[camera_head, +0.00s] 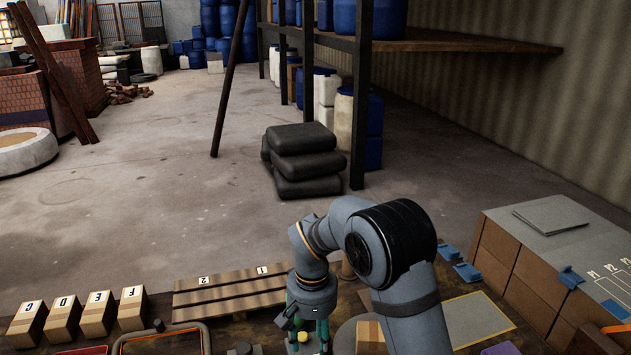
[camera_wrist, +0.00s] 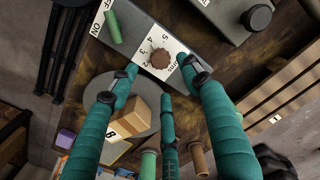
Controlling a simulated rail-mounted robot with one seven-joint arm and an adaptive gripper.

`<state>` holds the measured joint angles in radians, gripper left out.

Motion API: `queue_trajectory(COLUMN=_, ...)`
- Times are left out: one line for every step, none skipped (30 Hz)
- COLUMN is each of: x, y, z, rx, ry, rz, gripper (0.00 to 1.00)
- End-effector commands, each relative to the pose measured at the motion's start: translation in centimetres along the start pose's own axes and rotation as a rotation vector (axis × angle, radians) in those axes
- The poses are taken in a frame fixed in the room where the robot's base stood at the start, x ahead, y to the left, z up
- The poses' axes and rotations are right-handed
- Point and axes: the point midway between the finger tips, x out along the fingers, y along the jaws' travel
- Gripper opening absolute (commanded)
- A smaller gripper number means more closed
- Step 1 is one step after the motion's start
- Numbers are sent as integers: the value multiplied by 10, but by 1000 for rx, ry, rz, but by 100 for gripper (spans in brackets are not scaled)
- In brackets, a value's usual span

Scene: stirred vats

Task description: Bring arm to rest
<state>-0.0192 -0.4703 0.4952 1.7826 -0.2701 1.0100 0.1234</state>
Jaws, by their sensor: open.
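My arm reaches down over the work table in the head view. My gripper (camera_head: 309,328) hangs near the table's front edge, fingers pointing down. Its teal fingers are spread apart with nothing between them in the wrist view (camera_wrist: 160,85). Beyond the fingertips there, a grey control box carries a brown dial knob (camera_wrist: 159,58) with numbers and a green switch lever (camera_wrist: 113,27) between ON and OFF. The fingers look apart from both. A cardboard box marked B (camera_wrist: 130,118) stands on a round grey plate (camera_wrist: 100,88), partly behind the fingers.
Boxes marked C (camera_head: 27,320), D (camera_head: 62,313), E (camera_head: 98,311) and F (camera_head: 132,306) stand at the left. A slatted wooden rack (camera_head: 230,290) marked 2 and 1 lies left of my gripper. A grey-topped cabinet (camera_head: 560,240) stands at the right. Black sacks (camera_head: 305,160) lie on the floor beyond.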

Motion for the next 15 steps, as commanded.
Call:
queue_trajectory(x=11, y=0, z=2, rx=1, ry=-6, rz=2, gripper=48)
queue_trajectory(x=18, y=1, z=2, rx=0, ry=-5, rz=2, gripper=48)
queue_trajectory(x=26, y=0, z=2, rx=-1, ry=-6, rz=2, gripper=48)
queue_trajectory(x=31, y=0, z=2, rx=0, ry=-5, rz=2, gripper=48)
queue_trajectory(x=37, y=0, z=2, rx=0, ry=-5, rz=2, gripper=48)
queue_trajectory(x=44, y=0, z=1, rx=0, ry=-4, rz=2, gripper=48)
queue_trajectory(x=49, y=0, z=1, rx=0, ry=-4, rz=2, gripper=48)
queue_trajectory(x=53, y=1, z=1, rx=1, ry=-4, rz=1, gripper=48)
queue_trajectory(x=59, y=1, z=1, rx=2, ry=-4, rz=1, gripper=48)
queue_trajectory(x=63, y=0, z=1, rx=2, ry=-3, rz=1, gripper=48)
queue_trajectory(x=66, y=0, z=1, rx=1, ry=-3, rz=1, gripper=48)
queue_trajectory(x=70, y=0, z=1, rx=0, ry=-2, rz=0, gripper=48)
queue_trajectory(x=72, y=0, z=1, rx=0, ry=-1, rz=1, gripper=48)
queue_trajectory(x=74, y=0, z=1, rx=1, ry=-2, rz=1, gripper=48)
queue_trajectory(x=72, y=0, z=0, rx=18, ry=1, rz=-1, gripper=48)
